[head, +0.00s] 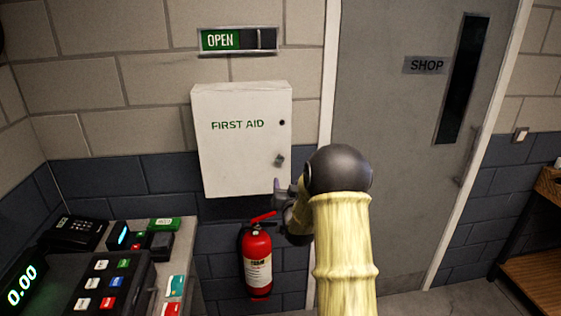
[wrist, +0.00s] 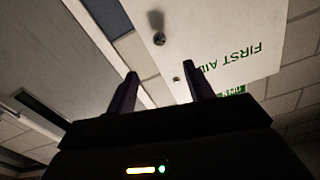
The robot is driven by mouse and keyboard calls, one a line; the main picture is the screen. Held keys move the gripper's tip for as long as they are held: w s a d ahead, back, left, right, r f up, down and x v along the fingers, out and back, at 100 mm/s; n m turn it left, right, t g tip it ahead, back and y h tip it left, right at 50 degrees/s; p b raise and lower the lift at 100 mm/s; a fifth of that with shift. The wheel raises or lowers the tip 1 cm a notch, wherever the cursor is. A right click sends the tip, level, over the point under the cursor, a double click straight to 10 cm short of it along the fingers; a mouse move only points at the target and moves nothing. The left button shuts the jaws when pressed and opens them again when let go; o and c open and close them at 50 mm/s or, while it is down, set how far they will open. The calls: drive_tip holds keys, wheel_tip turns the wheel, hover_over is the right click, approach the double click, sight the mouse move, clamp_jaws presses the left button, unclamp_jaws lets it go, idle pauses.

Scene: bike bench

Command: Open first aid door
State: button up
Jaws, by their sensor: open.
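The white first aid cabinet (head: 235,160) hangs on the wall with its door shut. A small dark knob (head: 280,160) sits at the door's lower right, with a dark round keyhole-like spot (head: 282,122) above it. My gripper (head: 283,188) is just below and close to the knob, partly hidden by my arm. In the wrist view the cabinet door (wrist: 225,35) appears upside down, with the knob (wrist: 158,38) beyond the fingers. My gripper (wrist: 165,88) is open and empty, its two fingers apart. No contact with the knob shows.
A red fire extinguisher (head: 258,262) hangs right below the cabinet, near my arm. A grey shop door (head: 400,130) stands to the right. A counter with a cash register (head: 110,285) and card terminal (head: 75,232) is at lower left. An open sign (head: 238,40) is above the cabinet.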

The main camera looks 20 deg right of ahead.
sight(280, 160)
drive_tip(key=p+x, duration=0.6)
drive_tip(key=x, duration=0.8)
drive_tip(key=shift+p+x, duration=0.5)
drive_tip(key=shift+x, duration=0.55)
drive_tip(key=shift+f, duration=0.1)
clamp_jaws()
